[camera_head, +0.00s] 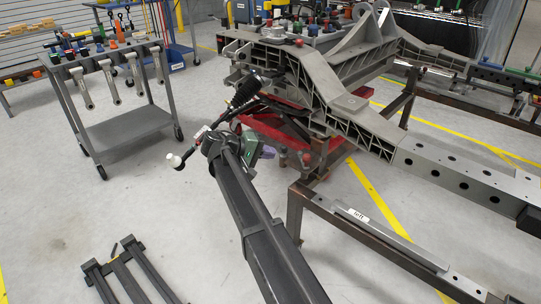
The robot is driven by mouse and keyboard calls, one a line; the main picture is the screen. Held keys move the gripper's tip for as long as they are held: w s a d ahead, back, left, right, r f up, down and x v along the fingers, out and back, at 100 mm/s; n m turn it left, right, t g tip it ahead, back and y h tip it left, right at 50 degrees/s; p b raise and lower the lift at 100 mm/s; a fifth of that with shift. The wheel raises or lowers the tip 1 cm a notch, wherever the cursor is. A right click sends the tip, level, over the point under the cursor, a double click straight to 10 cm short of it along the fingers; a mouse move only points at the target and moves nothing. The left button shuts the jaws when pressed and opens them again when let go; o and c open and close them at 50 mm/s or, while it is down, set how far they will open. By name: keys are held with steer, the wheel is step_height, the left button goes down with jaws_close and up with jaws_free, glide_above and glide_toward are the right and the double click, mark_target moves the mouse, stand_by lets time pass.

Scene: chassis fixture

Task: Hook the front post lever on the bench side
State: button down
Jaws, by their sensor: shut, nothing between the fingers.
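A long dark twin-rail beam (262,235), seemingly my arm, runs from the bottom edge to a dark end piece (213,145), which I take for my gripper. It looks shut, with nothing seen held; its fingertips are hard to make out. A thin lever with a white ball knob (174,161) sticks out to the lower left beside this end. I cannot tell whether they touch. A black ribbed part (245,91) rises to the upper right, in front of the grey chassis (320,85). A small green part (250,148) sits right of the end piece.
A grey tool cart (125,130) stands at the left. A brown steel frame with a beam labelled "left" (358,215) is at the right. Red supports (275,133) are under the chassis. A dark rail stand (125,270) lies low at the lower left. Floor between cart and beam is clear.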

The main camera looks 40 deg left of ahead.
mark_target(304, 156)
steer(key=b+x, duration=0.3)
steer(key=x, duration=0.7)
steer(key=shift+w+f, duration=0.2)
steer(key=shift+w, duration=0.15)
steer(key=shift+s+d, duration=0.1)
steer(key=shift+d, duration=0.05)
